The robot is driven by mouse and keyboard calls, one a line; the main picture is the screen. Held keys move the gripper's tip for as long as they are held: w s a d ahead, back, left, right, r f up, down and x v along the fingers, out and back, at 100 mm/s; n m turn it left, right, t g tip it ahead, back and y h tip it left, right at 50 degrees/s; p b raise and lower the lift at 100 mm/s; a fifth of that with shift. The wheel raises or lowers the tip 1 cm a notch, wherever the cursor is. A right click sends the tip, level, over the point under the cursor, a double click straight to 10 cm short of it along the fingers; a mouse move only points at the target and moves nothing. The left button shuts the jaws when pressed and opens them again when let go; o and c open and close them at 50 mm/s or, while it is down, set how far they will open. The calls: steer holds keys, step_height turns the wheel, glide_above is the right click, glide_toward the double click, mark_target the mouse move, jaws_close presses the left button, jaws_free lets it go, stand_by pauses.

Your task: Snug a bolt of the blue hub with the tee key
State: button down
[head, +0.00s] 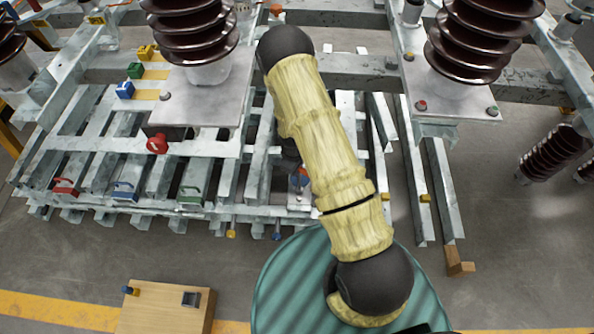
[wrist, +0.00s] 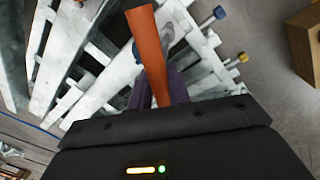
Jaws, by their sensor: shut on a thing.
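My gripper (wrist: 150,98) is shut on an orange bar (wrist: 149,50), which looks like the tee key's handle. A grey, rounded metal piece shows behind the bar; I cannot tell whether it is the key's shank. A blue cap (wrist: 219,12) also shows in the wrist view. Contact between key and bolt cannot be seen.
The galvanised steel rack (head: 90,145) has many bars and gaps. Brown ribbed insulators (head: 190,30) stand on plates behind. A red knob (head: 157,143) and a yellow-capped rod (head: 231,233) stick out. A wooden box (head: 165,308) stands in front. The floor around is open.

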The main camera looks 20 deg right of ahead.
step_height(320, 180, down, 4)
steer(key=b, duration=0.3)
steer(key=shift+r, duration=0.15)
stand_by(0.4)
stand_by(0.7)
steer(key=shift+f+b, duration=0.65)
steer(key=shift+f, duration=0.5)
stand_by(0.4)
stand_by(0.4)
